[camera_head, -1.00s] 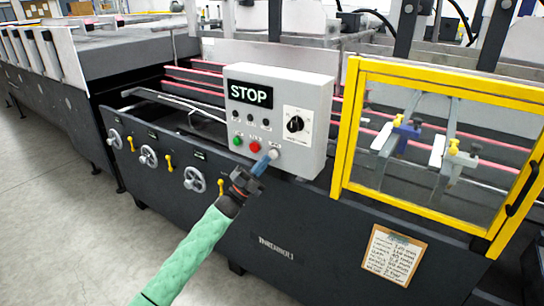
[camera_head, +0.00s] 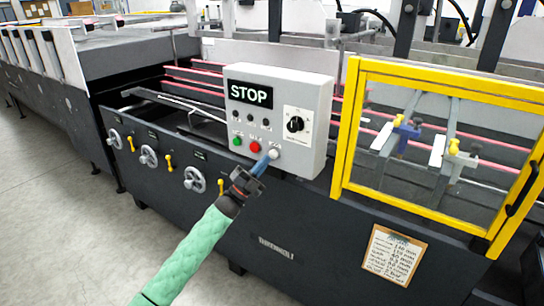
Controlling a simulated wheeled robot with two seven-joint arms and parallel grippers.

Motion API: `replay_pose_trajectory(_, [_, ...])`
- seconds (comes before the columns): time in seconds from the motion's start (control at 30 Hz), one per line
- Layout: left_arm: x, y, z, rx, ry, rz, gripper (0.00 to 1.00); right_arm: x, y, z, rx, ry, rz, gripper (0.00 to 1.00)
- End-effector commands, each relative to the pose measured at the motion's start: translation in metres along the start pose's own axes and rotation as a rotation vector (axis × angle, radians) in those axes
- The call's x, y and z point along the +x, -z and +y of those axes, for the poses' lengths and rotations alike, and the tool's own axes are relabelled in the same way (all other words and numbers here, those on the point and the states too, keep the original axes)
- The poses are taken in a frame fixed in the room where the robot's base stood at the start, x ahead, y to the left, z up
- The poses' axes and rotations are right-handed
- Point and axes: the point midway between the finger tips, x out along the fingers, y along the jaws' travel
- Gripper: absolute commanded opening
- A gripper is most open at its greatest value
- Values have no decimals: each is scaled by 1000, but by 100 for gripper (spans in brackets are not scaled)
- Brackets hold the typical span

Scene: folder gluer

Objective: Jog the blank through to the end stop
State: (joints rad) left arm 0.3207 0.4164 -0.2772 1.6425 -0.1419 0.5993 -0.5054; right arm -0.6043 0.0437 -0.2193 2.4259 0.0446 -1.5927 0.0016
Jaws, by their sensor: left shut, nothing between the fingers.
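A grey control box (camera_head: 310,95) stands on the front of the dark folder gluer (camera_head: 150,195). Its display (camera_head: 250,94) reads STOP. Below it are a green button (camera_head: 237,141), a red button (camera_head: 254,146) and a pale button (camera_head: 274,153), with a black dial (camera_head: 295,124) to the right. My left gripper (camera_head: 268,160) is shut and empty, its fingertips at the pale button; I cannot tell whether they touch it. The blank cannot be made out. My right gripper is not in view.
A yellow-framed clear guard (camera_head: 350,125) stands closed right of the box. A clipboard (camera_head: 395,254) hangs on the front panel. Handwheels (camera_head: 195,179) and yellow levers (camera_head: 169,163) stick out at left. Red belts (camera_head: 195,84) run behind the box. The floor at left is clear.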

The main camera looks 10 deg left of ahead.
Motion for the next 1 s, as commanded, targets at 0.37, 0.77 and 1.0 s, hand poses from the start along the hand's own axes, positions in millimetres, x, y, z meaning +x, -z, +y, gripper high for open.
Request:
replay_pose_trajectory(0.37, [6, -4, 4, 0, 0, 0, 0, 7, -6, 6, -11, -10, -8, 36])
replay_pose_trajectory(0.77, [6, -4, 4, 0, 0, 0, 0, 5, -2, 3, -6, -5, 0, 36])
replay_pose_trajectory(1.0, [8, -5, 5, 0, 0, 0, 0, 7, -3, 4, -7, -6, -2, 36])
